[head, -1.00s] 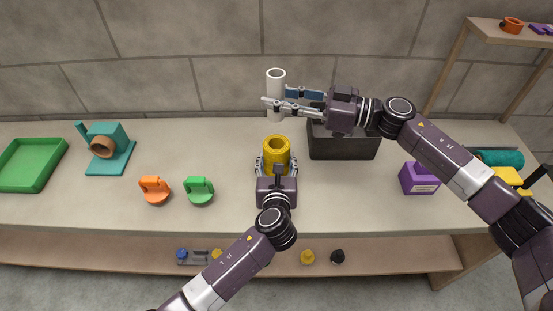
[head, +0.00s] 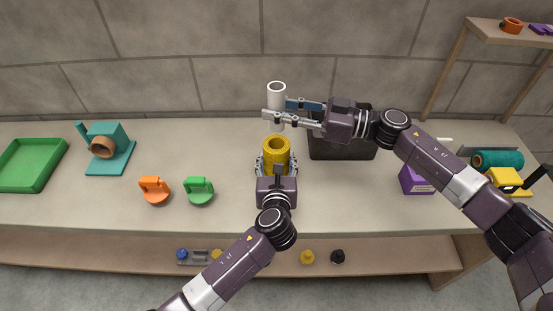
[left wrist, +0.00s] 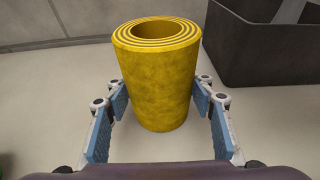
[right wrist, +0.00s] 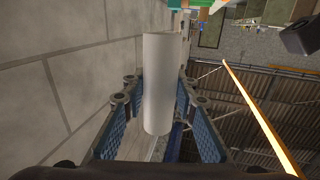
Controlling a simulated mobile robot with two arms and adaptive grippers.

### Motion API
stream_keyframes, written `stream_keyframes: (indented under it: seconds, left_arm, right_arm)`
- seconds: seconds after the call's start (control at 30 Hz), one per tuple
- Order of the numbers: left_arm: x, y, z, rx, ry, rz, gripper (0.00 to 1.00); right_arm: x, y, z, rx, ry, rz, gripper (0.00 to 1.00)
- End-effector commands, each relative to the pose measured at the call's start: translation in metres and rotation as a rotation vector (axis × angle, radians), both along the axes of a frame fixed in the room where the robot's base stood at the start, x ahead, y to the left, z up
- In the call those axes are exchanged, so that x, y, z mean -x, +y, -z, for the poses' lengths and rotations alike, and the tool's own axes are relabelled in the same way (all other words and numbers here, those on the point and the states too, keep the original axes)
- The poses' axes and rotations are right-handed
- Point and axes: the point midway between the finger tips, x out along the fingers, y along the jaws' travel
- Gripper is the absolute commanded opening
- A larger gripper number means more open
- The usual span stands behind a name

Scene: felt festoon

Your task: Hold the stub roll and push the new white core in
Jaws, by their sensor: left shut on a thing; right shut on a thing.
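The yellow stub roll (head: 276,156) stands upright on the table, its hollow top open. My left gripper (head: 276,166) is shut around its sides; in the left wrist view the roll (left wrist: 155,80) stands between the fingers (left wrist: 158,105). The white core (head: 277,102) is a hollow tube held upright above and slightly behind the roll, apart from it in height. My right gripper (head: 278,112) is shut on the core, reaching in from the right. In the right wrist view the core (right wrist: 158,85) lies between the blue finger pads. The core's lower end is close above the roll's opening.
A dark grey bin (head: 342,145) stands just right of the roll, under my right arm. A teal holder (head: 108,150), an orange piece (head: 154,190), a green piece (head: 199,190) and a green tray (head: 32,165) are to the left. A purple box (head: 414,180) is right.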

Motion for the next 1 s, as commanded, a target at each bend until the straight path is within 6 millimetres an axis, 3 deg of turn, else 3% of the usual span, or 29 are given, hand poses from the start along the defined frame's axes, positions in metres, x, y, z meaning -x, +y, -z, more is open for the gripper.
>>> stream_keyframes:
  seconds: [0.27, 0.7, 1.0]
  left_arm:
    - [0.001, 0.000, 0.003, -0.001, 0.006, -0.001, 0.19]
    - [0.001, 0.000, 0.004, -0.001, 0.007, -0.001, 0.19]
    - [0.002, 0.000, 0.004, -0.001, 0.008, -0.001, 0.19]
  right_arm:
    - [0.000, 0.000, 0.002, 0.000, 0.001, 0.000, 0.03]
    - [-0.001, 0.000, 0.038, -0.001, 0.002, 0.001, 0.03]
    - [0.000, 0.000, 0.048, -0.001, 0.001, 0.001, 0.03]
